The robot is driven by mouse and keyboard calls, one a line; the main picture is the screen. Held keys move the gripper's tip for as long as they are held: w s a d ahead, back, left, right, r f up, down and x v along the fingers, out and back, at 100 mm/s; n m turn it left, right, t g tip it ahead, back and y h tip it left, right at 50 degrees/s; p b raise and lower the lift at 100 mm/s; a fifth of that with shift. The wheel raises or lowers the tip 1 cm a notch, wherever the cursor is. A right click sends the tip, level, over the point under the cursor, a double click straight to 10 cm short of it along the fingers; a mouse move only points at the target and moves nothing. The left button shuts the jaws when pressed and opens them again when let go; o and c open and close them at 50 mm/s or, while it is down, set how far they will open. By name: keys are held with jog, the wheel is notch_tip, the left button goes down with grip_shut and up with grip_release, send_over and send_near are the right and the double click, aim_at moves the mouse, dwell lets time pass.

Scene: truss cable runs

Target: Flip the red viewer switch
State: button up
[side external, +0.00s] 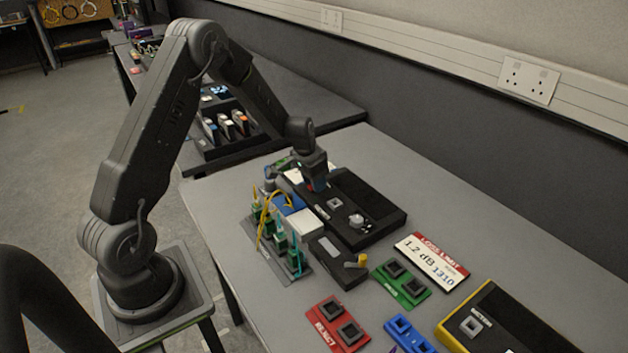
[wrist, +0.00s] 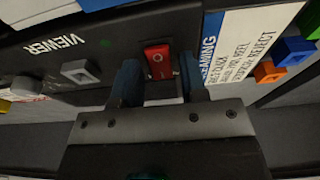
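The red viewer switch (wrist: 158,61) is a small rocker on the dark viewer box (wrist: 110,45), which has "VIEWER" in white letters. My gripper (wrist: 160,72) is open. Its two blue fingers stand on either side of the switch, with a gap visible at each side. I cannot tell whether a fingertip touches the box. In the side external view my gripper (side external: 315,185) points down at the far left part of the black viewer box (side external: 385,212) and largely hides the switch.
A grey square socket (wrist: 80,71) sits on the box, left of the switch. A white-and-blue label card (wrist: 245,40) is right of it. Green connectors with yellow cable (side external: 268,222), a dark handheld unit (side external: 335,260) and red (side external: 337,325) and green (side external: 402,283) holders stand nearby.

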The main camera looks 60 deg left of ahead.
jog(key=shift+o, duration=0.7)
jog(key=v, duration=1.4)
jog(key=s+d+r, duration=0.4)
jog(key=d+r, duration=0.3)
jog(key=d, duration=0.1)
jog(key=s+d+r+t, duration=0.1)
jog(key=s+d+r, duration=0.1)
jog(key=s+d, duration=0.3)
jog(key=s+d+r+t, duration=0.2)
jog(key=s+d, duration=0.4)
jog(key=s, duration=0.7)
jog(key=shift+s+d+r, duration=0.2)
jog(key=shift+s+r, duration=0.05)
jog(key=shift+s, duration=0.05)
